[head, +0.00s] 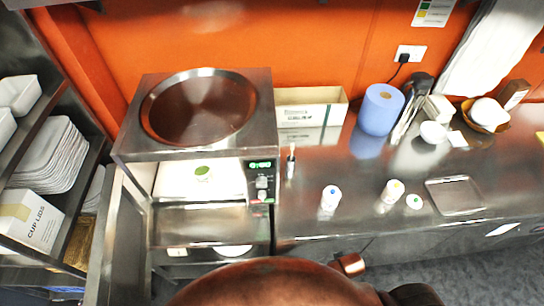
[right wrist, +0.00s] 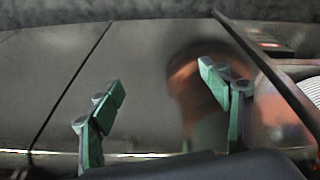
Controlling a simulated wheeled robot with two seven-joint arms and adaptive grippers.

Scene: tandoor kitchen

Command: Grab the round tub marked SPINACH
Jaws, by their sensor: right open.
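Small round white containers stand on the steel counter (head: 320,170) in the head view. One has a blue mark on top (head: 331,191), one has a yellow mark (head: 394,187), and a small round one with a green mark (head: 414,202) is beside it on the right. Their lettering is too small to read, so I cannot tell which is marked SPINACH. My right gripper (right wrist: 163,92) is open and empty in the right wrist view, its green-padded fingers apart before a dark grey surface. No tub shows clearly there. My left gripper is not in view.
A steel oven unit (head: 262,110) stands at the left of the counter. A blue roll (head: 381,108), an open carton (head: 310,95) and a bowl (head: 486,115) are along the back. A shallow metal tray (head: 455,195) lies right of the tubs. Counter between is clear.

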